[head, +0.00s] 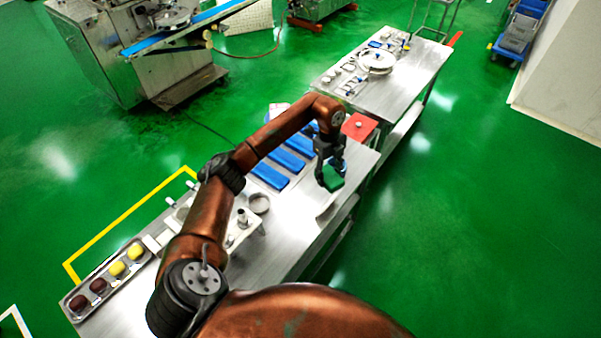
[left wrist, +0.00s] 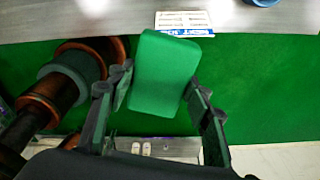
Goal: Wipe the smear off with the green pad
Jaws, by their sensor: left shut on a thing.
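My left gripper (head: 330,168) is shut on the green pad (head: 333,180) and holds it at the right side of the near steel table (head: 268,252). In the left wrist view the green pad (left wrist: 163,82) stands between the two dark fingers of my left gripper (left wrist: 160,90). The pad appears to be above the table's edge; I cannot tell whether it touches the surface. A pale patch (head: 326,209) shows on the table just below the pad in the head view; I cannot tell whether it is the smear. My right gripper is not in view.
Blue slabs (head: 269,177) lie in a row left of the gripper. A red board (head: 359,126) lies beyond it. A round metal dish (head: 259,203) and a tray (head: 76,299) of yellow and dark pieces stand nearer. A white printed card (left wrist: 183,23) lies at the table edge.

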